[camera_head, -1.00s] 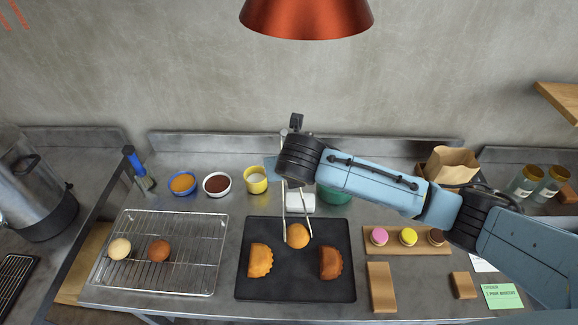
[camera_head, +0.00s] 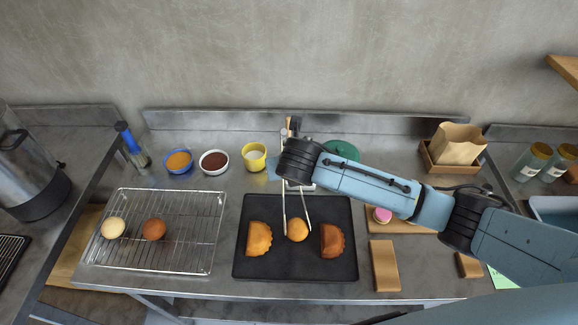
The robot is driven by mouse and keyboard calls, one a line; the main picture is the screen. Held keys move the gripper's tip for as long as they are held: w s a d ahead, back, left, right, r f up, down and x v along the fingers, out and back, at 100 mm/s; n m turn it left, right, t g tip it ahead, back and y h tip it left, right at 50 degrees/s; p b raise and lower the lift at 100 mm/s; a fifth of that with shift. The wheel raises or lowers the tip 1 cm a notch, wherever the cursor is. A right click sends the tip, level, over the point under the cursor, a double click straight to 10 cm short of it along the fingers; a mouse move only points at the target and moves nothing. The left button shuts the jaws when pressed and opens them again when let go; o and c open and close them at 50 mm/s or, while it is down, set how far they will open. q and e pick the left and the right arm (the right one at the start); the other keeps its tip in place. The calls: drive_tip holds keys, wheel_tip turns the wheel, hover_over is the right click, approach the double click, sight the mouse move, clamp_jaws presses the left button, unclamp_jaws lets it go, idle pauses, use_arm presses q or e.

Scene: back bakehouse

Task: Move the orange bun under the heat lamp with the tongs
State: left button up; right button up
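The orange bun (camera_head: 297,230) is at the middle of the black tray (camera_head: 296,272), between two half-moon pastries. The metal tongs (camera_head: 285,210) come down with one arm on each side of it, and their tips look to touch its sides. I cannot tell whether the bun rests on the tray or hangs just above it. My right gripper (camera_head: 298,172) is above the back of the tray, around the upper part of the tongs; its fingers are mostly hidden by the wrist. The heat lamp is out of view now. My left gripper is not in view.
A wire rack (camera_head: 190,262) with two round buns is at left. Bowls and a yellow cup (camera_head: 254,157) line the back. A board with a pink macaron (camera_head: 383,215) is at right, partly under my arm. A paper bag (camera_head: 457,144) stands behind.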

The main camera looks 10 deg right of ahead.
idle(0.3)
drive_tip(key=o, duration=0.8)
wheel_tip(320, 180, up, 10)
drive_tip(key=p, duration=0.4)
drive_tip(key=shift+f, duration=0.1)
idle(0.7)
